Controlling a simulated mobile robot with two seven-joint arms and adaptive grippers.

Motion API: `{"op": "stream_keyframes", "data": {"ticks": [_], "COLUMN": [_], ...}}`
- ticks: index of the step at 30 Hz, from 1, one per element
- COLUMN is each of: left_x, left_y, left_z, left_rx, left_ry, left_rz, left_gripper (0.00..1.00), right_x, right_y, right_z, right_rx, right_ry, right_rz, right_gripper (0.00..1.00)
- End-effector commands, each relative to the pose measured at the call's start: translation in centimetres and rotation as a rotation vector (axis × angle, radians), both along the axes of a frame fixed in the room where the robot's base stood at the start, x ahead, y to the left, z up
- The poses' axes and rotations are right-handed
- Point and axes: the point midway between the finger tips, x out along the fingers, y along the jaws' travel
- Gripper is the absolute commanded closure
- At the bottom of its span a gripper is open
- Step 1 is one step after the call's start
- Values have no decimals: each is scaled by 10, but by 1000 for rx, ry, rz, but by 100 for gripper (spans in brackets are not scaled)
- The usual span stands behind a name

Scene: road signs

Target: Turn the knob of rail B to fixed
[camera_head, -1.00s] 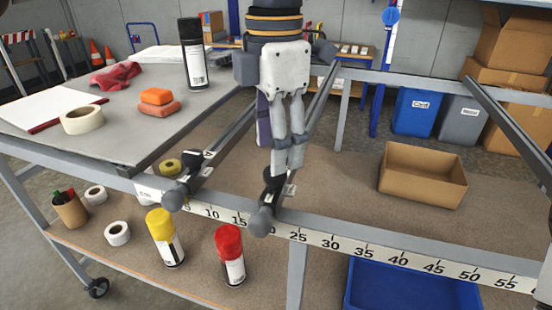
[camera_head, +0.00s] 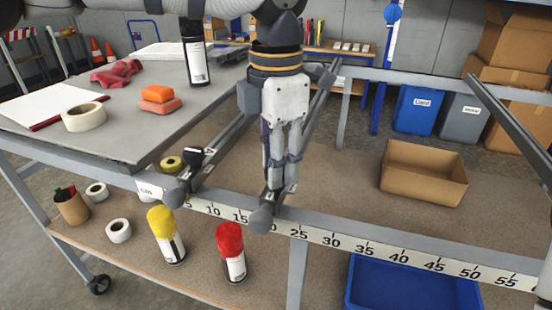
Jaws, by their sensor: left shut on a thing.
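The middle rail (camera_head: 316,112) ends in a grey rounded cap (camera_head: 262,219) near the 20 mark. My left gripper (camera_head: 277,186) points down over this rail's front end, its fingers closed together on the knob there. The fingers and body hide most of that knob, so its setting cannot be read. The rail letters are too small to read. My right gripper is out of view.
A grey table (camera_head: 150,140) with tape, sponges and a black spray can (camera_head: 196,62) stands at left. Yellow (camera_head: 165,236) and red (camera_head: 231,252) cans stand on the lower shelf. An open cardboard box (camera_head: 424,175) lies right. Another rail (camera_head: 510,122) slants at far right.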

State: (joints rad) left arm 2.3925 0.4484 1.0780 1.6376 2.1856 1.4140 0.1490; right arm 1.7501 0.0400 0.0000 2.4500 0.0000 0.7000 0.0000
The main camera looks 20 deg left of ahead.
Motion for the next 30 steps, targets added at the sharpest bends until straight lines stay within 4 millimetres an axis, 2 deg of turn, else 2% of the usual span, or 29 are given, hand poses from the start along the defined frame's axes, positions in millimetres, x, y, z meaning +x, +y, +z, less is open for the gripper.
{"op": "stream_keyframes", "data": {"ticks": [8,30], "left_x": [0,0], "left_y": [0,0], "left_z": [-1,-1], "left_rx": [1,1], "left_ry": [2,2], "left_rz": [-127,-816], "left_gripper": [97,97], "right_x": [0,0], "right_y": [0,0], "right_z": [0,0], "right_rx": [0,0], "right_ry": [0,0], "right_rz": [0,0], "right_gripper": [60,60]}}
